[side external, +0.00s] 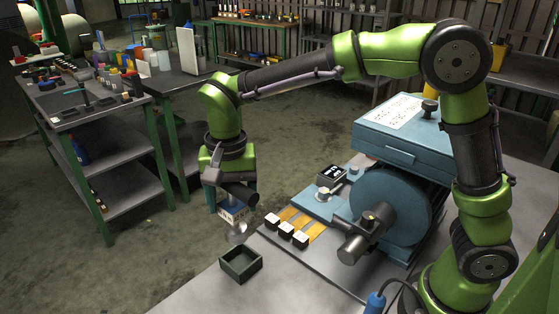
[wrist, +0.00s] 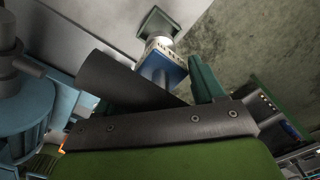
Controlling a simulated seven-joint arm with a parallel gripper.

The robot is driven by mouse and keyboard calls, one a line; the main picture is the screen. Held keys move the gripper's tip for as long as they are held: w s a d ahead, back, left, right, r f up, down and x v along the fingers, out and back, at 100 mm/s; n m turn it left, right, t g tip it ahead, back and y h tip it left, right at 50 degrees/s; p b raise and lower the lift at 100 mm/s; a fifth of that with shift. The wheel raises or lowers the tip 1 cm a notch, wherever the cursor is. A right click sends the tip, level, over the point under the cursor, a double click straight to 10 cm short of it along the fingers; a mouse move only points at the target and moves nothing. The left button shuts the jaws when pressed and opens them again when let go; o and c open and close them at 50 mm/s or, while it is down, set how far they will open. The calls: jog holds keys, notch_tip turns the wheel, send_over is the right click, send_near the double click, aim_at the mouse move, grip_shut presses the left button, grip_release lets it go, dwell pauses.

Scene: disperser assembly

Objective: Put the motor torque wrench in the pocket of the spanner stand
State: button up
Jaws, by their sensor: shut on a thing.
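My gripper (side external: 230,200) hangs at the end of the arm, left of the middle in the side view, and is shut on the motor torque wrench (side external: 233,213). The wrench has a blue and white block and a pale round end pointing down. The wrist view shows the blue and white block (wrist: 163,64) beyond my gripper (wrist: 178,88); a dark cylinder hides part of the grip. The spanner stand (side external: 241,278), a dark green open square box, sits on the table just below the wrench. It shows at the top of the wrist view (wrist: 158,14). The wrench appears above it, apart.
Several black-and-white blocks (side external: 286,230) stand on yellow strips right of the stand. Beyond them are a blue plate (side external: 310,208) and a large blue round machine (side external: 391,205). The grey table (side external: 215,297) is clear around the stand; its left edge is close by.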

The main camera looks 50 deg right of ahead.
aim_at(237, 227)
notch_tip(237, 227, down, 9)
jog(key=shift+f, duration=0.15)
dwell(0.4)
jog(key=shift+d+f, duration=0.1)
jog(key=shift+f, duration=0.05)
jog(key=o, duration=1.4)
